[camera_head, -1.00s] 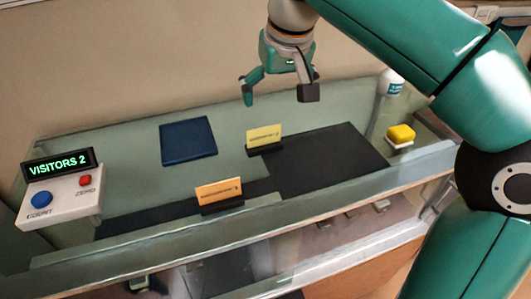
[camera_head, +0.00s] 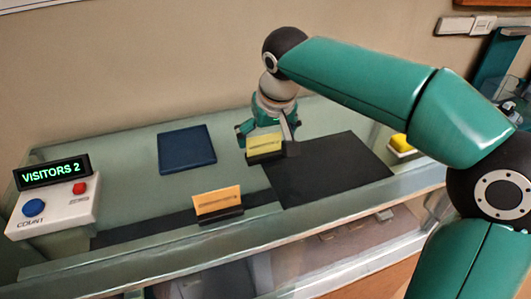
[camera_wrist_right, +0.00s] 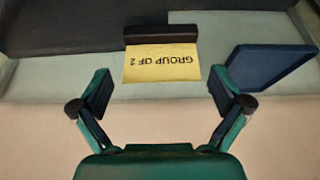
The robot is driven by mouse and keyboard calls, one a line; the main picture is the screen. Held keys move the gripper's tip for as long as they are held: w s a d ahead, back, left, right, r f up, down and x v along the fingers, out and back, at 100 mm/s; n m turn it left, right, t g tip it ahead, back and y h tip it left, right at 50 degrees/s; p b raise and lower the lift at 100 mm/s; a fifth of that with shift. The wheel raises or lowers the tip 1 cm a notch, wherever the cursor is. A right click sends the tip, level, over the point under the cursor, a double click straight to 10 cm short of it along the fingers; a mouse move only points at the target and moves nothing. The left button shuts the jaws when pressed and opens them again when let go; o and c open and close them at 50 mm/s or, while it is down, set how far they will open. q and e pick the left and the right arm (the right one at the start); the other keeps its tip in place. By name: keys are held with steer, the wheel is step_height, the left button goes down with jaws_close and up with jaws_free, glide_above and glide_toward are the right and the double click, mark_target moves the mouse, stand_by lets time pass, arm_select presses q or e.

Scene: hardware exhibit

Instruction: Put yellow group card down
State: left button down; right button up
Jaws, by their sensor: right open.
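The yellow group card (camera_head: 264,142) stands in its dark holder on the glass counter, at the left edge of the black mat. In the right wrist view the yellow card (camera_wrist_right: 161,63) appears upside down, reads "GROUP OF 2", and sits in a black holder (camera_wrist_right: 160,34). My right gripper (camera_head: 267,145) is lowered to the card. Its fingers are open on either side of the card, and the wrist view (camera_wrist_right: 160,90) shows a gap on both sides. My left gripper is out of view.
An orange card (camera_head: 217,201) stands in a holder near the front. A blue pad (camera_head: 186,148) lies at the back left. The black mat (camera_head: 335,172) is clear. A "VISITORS 2" counter box (camera_head: 52,208) is at left, a yellow button block (camera_head: 402,143) at right.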

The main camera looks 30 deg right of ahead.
mark_target(264, 138)
steer(key=x, duration=0.4)
steer(key=shift+w+f, duration=0.1)
steer(key=shift+w, duration=0.1)
steer(key=shift+c, duration=0.3)
steer(key=c, duration=0.9)
